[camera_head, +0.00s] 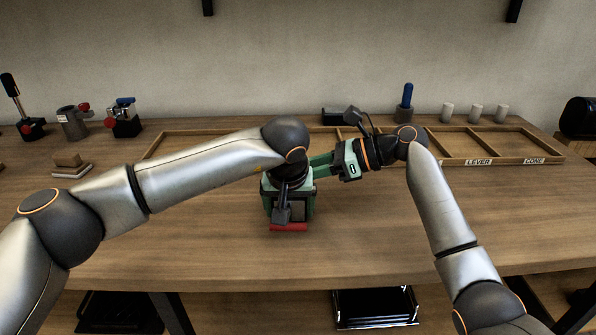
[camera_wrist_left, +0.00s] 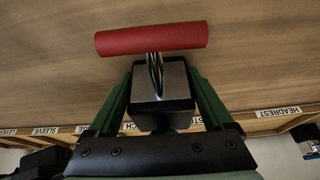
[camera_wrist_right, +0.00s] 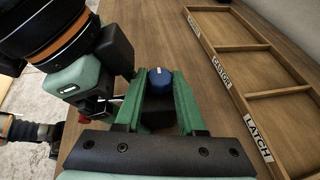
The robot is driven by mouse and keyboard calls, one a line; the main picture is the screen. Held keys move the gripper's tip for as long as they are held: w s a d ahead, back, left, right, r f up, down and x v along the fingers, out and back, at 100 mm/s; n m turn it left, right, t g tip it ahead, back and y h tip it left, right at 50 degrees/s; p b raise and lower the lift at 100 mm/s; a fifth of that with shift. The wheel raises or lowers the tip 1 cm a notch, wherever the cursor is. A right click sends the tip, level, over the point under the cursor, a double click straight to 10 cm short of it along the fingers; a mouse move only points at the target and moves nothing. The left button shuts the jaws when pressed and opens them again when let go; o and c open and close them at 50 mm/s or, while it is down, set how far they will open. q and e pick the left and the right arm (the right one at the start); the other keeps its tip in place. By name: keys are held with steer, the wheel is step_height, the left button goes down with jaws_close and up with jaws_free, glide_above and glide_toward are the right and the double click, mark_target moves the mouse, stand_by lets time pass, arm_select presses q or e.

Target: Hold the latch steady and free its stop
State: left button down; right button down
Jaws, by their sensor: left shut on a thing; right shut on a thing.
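The latch shows as a grey metal block with a red handle (camera_head: 289,227). In the left wrist view the block (camera_wrist_left: 162,92) is between my left fingers, with the red handle (camera_wrist_left: 152,38) beyond their tips. My left gripper (camera_head: 289,208) points down and is shut on the latch over the bench. My right gripper (camera_head: 320,163) reaches in from the right beside it. In the right wrist view a blue round knob (camera_wrist_right: 160,82), apparently the stop, is between the right fingers, which are shut on it. My left gripper hides most of the latch and the knob in the head view.
A wooden tray (camera_head: 461,150) with labelled compartments lies behind the grippers; a LATCH label (camera_wrist_right: 258,138) shows. A blue-handled tool (camera_head: 405,98) and white cylinders (camera_head: 475,113) stand behind. Several devices and a small block stack (camera_head: 70,165) are left. The front bench is clear.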

steer(key=shift+w+g, duration=0.1)
steer(key=shift+g, duration=0.2)
steer(key=shift+w+d+n+g, duration=0.15)
steer(key=shift+w+n+g, duration=0.15)
steer(key=shift+n+g, duration=0.7)
steer(key=shift+f+n+g, duration=0.1)
steer(key=shift+n+g, duration=0.4)
steer(key=c, duration=0.8)
jaws_free()
steer(key=shift+s, duration=0.15)
steer(key=v, duration=0.7)
steer(key=shift+d, duration=0.2)
